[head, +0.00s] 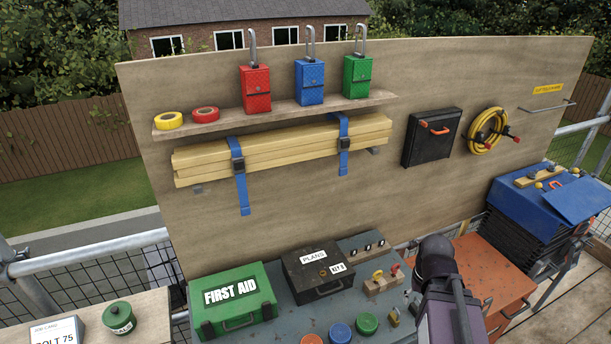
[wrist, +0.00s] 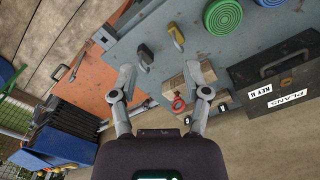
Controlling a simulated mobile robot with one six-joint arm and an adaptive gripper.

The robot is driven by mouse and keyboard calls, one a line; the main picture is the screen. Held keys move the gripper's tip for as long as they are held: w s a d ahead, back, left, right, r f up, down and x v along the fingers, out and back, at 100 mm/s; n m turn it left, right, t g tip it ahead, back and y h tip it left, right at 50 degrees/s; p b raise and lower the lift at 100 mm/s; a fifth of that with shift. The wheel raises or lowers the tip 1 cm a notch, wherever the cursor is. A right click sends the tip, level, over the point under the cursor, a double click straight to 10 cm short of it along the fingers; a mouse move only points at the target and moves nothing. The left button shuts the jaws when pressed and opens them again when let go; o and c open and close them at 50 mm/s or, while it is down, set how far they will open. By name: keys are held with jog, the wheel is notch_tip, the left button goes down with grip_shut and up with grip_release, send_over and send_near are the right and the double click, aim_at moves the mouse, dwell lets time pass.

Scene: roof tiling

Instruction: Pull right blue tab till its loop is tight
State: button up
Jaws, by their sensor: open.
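The right blue strap (head: 342,128) wraps a bundle of timber boards (head: 280,147) on the upright plywood board. Its dark buckle (head: 345,144) sits on the front of the boards. The right blue tab (head: 343,165) hangs below the buckle. The left blue strap (head: 237,148) has its own longer hanging tab (head: 242,195). Whether either loop is slack cannot be told. My gripper (wrist: 160,85) is open and empty in the wrist view, above the workbench near a wooden block with a red-ringed piece (wrist: 178,103). The head view hides its fingertips behind my arm. The straps are outside the wrist view.
Below stand a first aid box (head: 237,299), a plans case (head: 318,272) and round tins (head: 340,333). A black case (head: 431,137) and yellow hose (head: 487,131) hang right. Bare plywood surrounds the tabs.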

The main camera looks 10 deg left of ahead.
jog(key=m+t+h+p, duration=0.8)
jog(key=m+t+h, duration=0.1)
jog(key=t+h, duration=0.2)
send_near(340, 170)
jog(key=v, duration=0.2)
jog(key=shift+s+a, duration=0.1)
jog(key=shift+a, duration=0.05)
jog(key=b+x, duration=0.2)
jog(key=x, duration=1.2)
jog(key=shift+a, duration=0.1)
jog(key=shift+c, duration=0.2)
